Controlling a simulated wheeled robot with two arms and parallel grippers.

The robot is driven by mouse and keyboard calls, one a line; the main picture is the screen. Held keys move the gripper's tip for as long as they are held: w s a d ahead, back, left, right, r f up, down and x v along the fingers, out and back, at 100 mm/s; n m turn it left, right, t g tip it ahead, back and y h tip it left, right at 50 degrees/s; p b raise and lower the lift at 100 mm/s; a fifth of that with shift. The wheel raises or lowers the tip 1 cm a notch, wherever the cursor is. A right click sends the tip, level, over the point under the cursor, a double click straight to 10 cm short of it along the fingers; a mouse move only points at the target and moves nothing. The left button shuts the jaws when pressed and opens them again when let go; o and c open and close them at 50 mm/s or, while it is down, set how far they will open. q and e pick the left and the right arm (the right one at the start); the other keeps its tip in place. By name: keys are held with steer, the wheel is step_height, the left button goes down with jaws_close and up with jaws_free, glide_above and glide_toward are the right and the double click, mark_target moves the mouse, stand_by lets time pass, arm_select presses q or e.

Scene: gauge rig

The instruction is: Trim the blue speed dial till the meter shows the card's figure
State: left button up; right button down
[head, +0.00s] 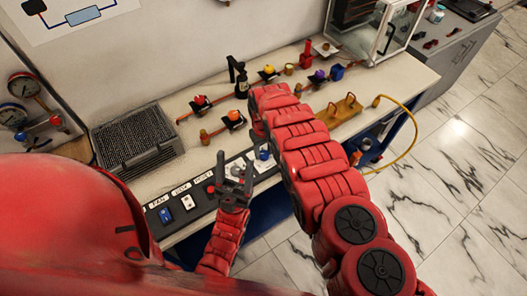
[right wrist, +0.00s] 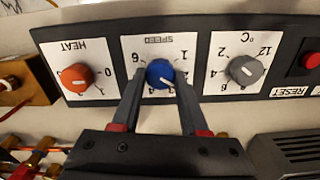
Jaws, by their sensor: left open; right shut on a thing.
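The blue speed dial (right wrist: 159,73) sits on a white plate marked SPEED, upside down in the right wrist view. My right gripper (right wrist: 158,84) is shut on it, one finger on each side. The dial's white pointer mark slants down and right in that view; the fingers cover some of the scale. In the head view a bit of the blue dial (head: 264,154) shows beside my right arm, which hides most of the right gripper. My left gripper (head: 235,170) is open and empty above the control panel, left of the dial. I cannot make out a meter reading or a card's figure.
A red reset button (right wrist: 311,61) is beyond. The panel's switches (head: 187,202) lie left of my left gripper. A grilled box (head: 137,140), small valves (head: 233,118) and round gauges (head: 24,85) stand behind.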

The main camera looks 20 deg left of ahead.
steer(key=m+b, duration=0.1)
steer(key=m, duration=0.1)
steer(key=m+b, duration=0.1)
steer(key=m, duration=0.1)
steer(key=shift+d+f+m+b, duration=0.1)
steer(key=shift+f+m+b, duration=0.1)
steer(key=shift+m+b, duration=0.2)
steer(key=shift+r+m+b, duration=0.15)
steer(key=shift+m+b, duration=0.25)
steer(key=shift+m, duration=0.3)
steer(key=shift+c, duration=2.1)
jaws_free()
steer(key=shift+r, duration=0.1)
